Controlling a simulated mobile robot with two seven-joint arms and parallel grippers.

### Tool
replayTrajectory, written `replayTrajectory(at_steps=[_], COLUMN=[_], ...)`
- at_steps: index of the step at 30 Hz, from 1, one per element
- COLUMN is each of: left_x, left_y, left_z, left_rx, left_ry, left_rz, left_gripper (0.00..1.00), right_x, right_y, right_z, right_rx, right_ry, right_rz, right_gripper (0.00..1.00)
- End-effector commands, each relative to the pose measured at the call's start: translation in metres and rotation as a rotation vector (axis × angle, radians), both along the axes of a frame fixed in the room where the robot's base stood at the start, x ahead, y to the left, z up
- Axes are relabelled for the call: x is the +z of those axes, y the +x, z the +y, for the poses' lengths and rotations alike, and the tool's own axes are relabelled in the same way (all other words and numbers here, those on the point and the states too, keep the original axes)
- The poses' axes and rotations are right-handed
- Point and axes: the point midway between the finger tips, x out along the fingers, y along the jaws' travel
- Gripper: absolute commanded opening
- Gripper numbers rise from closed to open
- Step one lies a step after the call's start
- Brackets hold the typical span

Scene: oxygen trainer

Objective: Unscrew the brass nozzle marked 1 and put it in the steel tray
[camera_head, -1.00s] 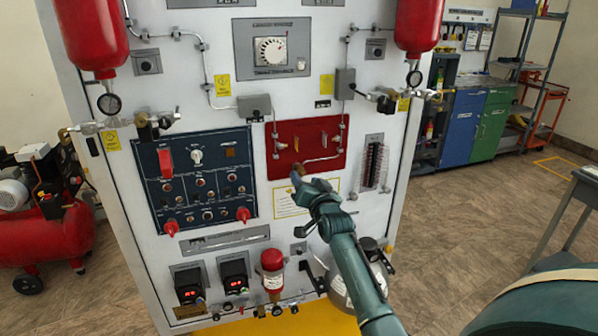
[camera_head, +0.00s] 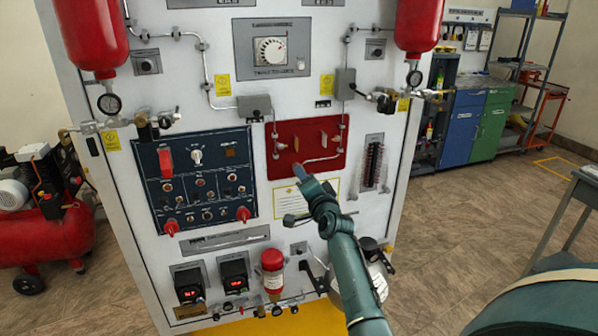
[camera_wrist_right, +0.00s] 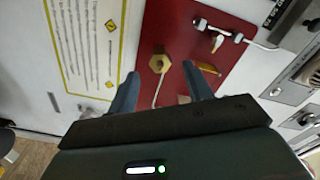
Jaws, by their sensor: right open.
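The brass nozzle (camera_wrist_right: 159,63) shows in the right wrist view as a hexagonal brass piece on the red panel (camera_wrist_right: 185,28). I cannot read a number on it. My right gripper (camera_wrist_right: 163,80) is open, with one finger on either side below the nozzle and the nozzle just ahead of the fingertips. No contact is visible. In the head view my right gripper (camera_head: 302,177) is at the lower edge of the red panel (camera_head: 331,133), and the nozzle cannot be made out clearly. The steel tray is not seen. My left gripper is not in view.
A blue switch panel (camera_head: 225,175) with red knobs lies left of the red panel. A yellow-bordered notice (camera_head: 290,200) is just below it. A thin pipe (camera_wrist_right: 158,92) runs near the nozzle. A table edge (camera_head: 585,190) shows at the far right.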

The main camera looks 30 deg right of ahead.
Motion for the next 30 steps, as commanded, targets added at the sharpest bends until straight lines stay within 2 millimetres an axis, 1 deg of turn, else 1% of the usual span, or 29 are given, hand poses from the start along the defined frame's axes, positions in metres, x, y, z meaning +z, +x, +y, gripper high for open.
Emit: replayTrajectory(at_steps=[3, 5, 7, 9, 16, 21, 23, 28, 29, 30], left_x=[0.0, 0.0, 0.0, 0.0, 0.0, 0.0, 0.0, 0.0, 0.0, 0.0], left_y=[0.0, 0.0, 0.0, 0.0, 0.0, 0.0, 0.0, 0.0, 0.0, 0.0], left_z=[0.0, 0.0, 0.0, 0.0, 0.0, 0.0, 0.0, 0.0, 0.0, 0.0], left_rx=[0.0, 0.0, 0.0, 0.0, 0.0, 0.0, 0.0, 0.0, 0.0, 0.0], left_ry=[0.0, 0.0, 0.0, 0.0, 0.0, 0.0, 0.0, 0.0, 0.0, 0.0], left_rz=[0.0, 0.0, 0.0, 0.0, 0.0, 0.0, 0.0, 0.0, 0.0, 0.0], left_gripper=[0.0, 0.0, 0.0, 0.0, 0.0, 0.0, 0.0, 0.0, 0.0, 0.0], right_x=[0.0001, 0.0002, 0.0004, 0.0003, 0.0001, 0.0004, 0.0003, 0.0001, 0.0001, 0.0003], right_y=[0.0, 0.0002, 0.0004, 0.0003, 0.0001, 0.0004, 0.0002, 0.0001, 0.0001, 0.0003], right_z=[0.0, 0.0004, 0.0006, 0.0002, -0.0001, 0.0007, 0.0003, 0.0, 0.0002, 0.0003], right_rx=[0.0, 0.0, 0.0, 0.0, 0.0, -0.001, 0.0, 0.0, 0.0, 0.0], right_ry=[0.011, 0.095, 0.218, 0.288, 0.305, 0.563, 0.587, 0.582, 0.594, 0.641], right_rz=[-0.003, -0.023, -0.052, -0.069, -0.074, -0.136, -0.141, -0.14, -0.143, -0.154], right_gripper=[0.5, 0.5, 0.5, 0.5, 0.5, 0.5, 0.5, 0.5, 0.5, 0.5])
